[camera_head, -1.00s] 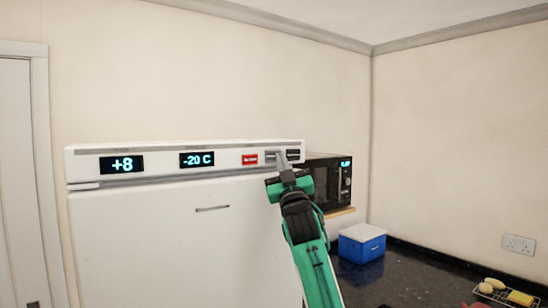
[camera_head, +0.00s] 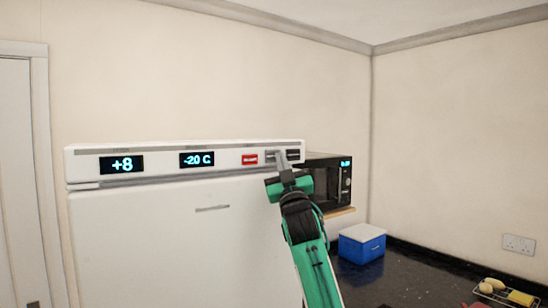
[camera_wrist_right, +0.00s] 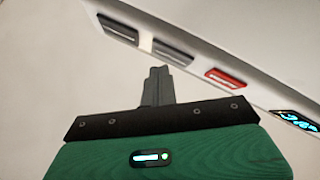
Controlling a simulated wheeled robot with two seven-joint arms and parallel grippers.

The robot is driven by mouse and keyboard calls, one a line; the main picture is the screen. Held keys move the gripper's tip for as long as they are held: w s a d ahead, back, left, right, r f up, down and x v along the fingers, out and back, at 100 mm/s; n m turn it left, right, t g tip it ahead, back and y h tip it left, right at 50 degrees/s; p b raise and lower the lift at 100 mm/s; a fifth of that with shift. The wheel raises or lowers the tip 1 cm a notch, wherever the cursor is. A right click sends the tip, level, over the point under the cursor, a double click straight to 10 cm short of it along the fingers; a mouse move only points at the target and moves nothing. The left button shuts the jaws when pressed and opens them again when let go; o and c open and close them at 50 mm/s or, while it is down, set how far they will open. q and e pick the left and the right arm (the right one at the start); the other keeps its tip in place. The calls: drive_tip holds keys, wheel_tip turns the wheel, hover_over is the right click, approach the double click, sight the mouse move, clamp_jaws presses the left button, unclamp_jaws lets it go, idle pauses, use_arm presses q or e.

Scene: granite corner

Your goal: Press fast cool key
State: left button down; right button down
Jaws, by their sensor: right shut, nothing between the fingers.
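The white fridge-freezer (camera_head: 150,230) has a top panel with a red key (camera_head: 250,159), a grey key (camera_head: 270,155) and a dark key (camera_head: 293,154). Their labels are too small to read, so I cannot tell which is fast cool. In the right wrist view are the red key (camera_wrist_right: 225,78), the grey key (camera_wrist_right: 173,52) and the dark key (camera_wrist_right: 118,28). My right gripper (camera_head: 282,155) is shut and empty, its tips in front of the panel near the grey and dark keys. In the wrist view, the gripper (camera_wrist_right: 155,70) appears just short of the grey key. My left gripper is out of view.
The panel also has displays reading +8 (camera_head: 122,164) and -20 C (camera_head: 196,159). A black microwave (camera_head: 328,180) stands right of the fridge. A blue box with a white lid (camera_head: 362,243) sits on the dark counter (camera_head: 400,270). The wall above is clear.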

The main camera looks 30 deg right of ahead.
drive_tip(key=shift+w, duration=0.4)
drive_tip(key=shift+w, duration=0.15)
idle(0.4)
drive_tip(key=shift+s, duration=0.65)
drive_tip(key=s, duration=0.6)
drive_tip(key=shift+d+b, duration=0.25)
drive_tip(key=shift+b, duration=0.05)
